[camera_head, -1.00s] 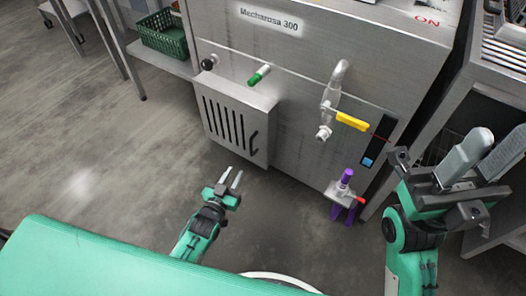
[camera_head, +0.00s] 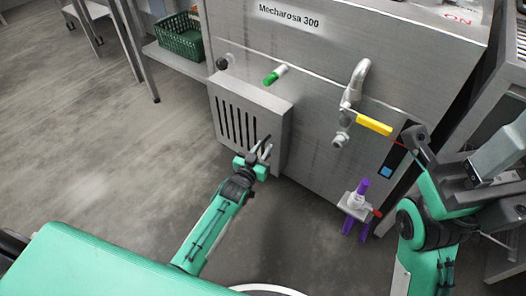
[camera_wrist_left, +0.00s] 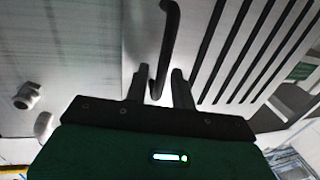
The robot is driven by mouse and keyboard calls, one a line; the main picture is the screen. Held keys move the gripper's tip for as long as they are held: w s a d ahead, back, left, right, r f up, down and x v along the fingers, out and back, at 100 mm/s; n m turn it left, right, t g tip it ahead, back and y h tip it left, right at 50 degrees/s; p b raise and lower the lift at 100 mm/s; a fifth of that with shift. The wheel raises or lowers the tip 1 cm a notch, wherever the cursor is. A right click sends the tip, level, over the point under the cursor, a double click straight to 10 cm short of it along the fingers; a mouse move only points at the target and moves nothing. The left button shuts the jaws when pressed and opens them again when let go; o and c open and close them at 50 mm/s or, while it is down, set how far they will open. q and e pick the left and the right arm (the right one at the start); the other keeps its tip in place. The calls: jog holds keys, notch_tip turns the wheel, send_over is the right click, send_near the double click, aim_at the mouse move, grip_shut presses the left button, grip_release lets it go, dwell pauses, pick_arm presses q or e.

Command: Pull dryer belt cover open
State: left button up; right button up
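The dryer belt cover (camera_head: 232,120) is a grey metal box front with dark vertical slots, low on the left of the steel machine. Its curved black handle (camera_wrist_left: 168,40) shows in the left wrist view. My left gripper (camera_head: 264,150) is at the cover's lower right, by the handle. In the left wrist view its two fingers (camera_wrist_left: 158,88) are apart, with the handle's end between them; I cannot tell whether either touches it. My right gripper (camera_head: 505,150) is at the right edge, partly cut off, apart from the cover. Its fingers appear spread and empty.
The machine (camera_head: 330,70) has a green-handled valve (camera_head: 274,77), a yellow lever (camera_head: 374,125) by a pipe, and a purple-handled valve (camera_head: 357,198) low on the right. A green basket (camera_head: 180,38) sits on a shelf. The floor (camera_head: 110,150) at left is clear.

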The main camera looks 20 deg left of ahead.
pick_arm(q)
jog(key=shift+w+d, duration=0.1)
jog(key=shift+w, duration=0.15)
grip_shut()
jog(key=shift+s, duration=0.1)
